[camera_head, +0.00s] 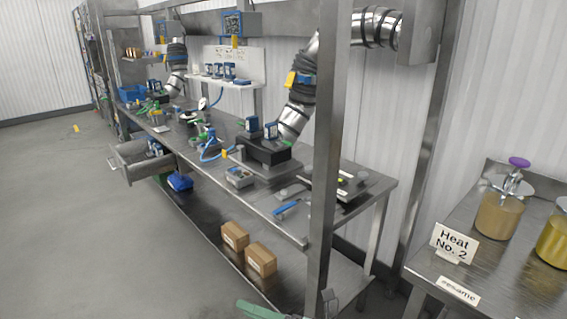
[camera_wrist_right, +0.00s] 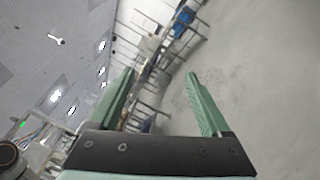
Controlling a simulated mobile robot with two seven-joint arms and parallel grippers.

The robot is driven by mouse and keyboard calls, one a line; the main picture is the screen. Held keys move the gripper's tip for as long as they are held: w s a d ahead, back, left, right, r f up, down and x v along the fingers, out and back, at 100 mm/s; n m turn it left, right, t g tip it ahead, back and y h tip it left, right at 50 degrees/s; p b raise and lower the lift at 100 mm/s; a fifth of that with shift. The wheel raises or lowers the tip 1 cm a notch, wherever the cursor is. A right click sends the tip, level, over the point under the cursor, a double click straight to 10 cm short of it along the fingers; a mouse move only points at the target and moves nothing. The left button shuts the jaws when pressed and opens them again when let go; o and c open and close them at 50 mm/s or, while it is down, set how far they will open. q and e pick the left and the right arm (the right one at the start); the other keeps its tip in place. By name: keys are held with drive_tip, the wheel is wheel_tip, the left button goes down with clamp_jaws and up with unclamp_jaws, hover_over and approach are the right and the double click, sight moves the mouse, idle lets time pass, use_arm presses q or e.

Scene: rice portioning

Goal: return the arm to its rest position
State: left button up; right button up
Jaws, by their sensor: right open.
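My right gripper (camera_head: 260,311) shows only in part at the bottom edge of the head view, as a green piece over the lower shelf area. In the right wrist view my right gripper (camera_wrist_right: 160,76) has its two green fingers spread wide apart, with nothing between them. My left gripper is in neither view.
A long steel workbench (camera_head: 350,207) with equipment runs along the wall, with an open drawer (camera_head: 128,171). Cardboard boxes (camera_head: 261,259) sit on its lower shelf. A steel table (camera_head: 520,285) with pump jars (camera_head: 499,212) stands at right. The floor (camera_head: 70,220) at left is mostly clear.

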drive_tip(key=s+d+f+m+t+h+p, duration=0.1)
drive_tip(key=s+d+f+m+h, duration=0.6)
drive_tip(key=m, duration=1)
drive_tip(key=s+d+f+m+t+h+p, duration=0.1)
drive_tip(key=s+d+f+m+h, duration=0.7)
drive_tip(key=d+m, duration=0.8)
drive_tip(key=s+f+m, duration=0.2)
drive_tip(key=s+f, duration=0.1)
drive_tip(key=s, duration=0.2)
drive_tip(key=shift+s+f+t, duration=0.3)
drive_tip(key=shift+s+t, duration=0.1)
